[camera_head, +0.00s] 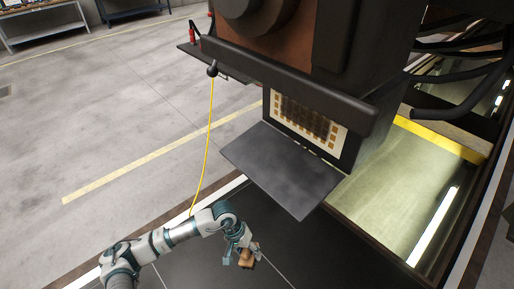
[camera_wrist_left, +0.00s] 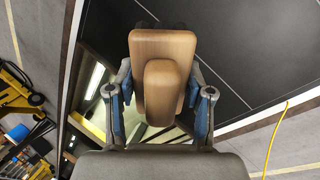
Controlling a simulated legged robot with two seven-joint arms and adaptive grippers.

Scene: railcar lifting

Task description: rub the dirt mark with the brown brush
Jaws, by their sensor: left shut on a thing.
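My left gripper (camera_head: 238,251) is shut on the brown brush (camera_head: 249,258), low in the head view, over the dark floor panels. In the left wrist view the wooden brush (camera_wrist_left: 163,48) sits between the two fingers of the left gripper (camera_wrist_left: 161,100), its rounded handle facing the camera. The dirt mark (camera_head: 308,122) looks like a dark smear across the middle of a pale panel with brown squares along its edges. The panel is under the railcar's dark beam, up and to the right of the brush, well apart from it. My right gripper is out of view.
A dark flat plate (camera_head: 283,170) juts out just below the pale panel, between it and my left arm. A yellow cable (camera_head: 208,145) hangs from the railcar to the left. A lit pit (camera_head: 400,190) lies at right. Open concrete floor (camera_head: 120,110) is at left.

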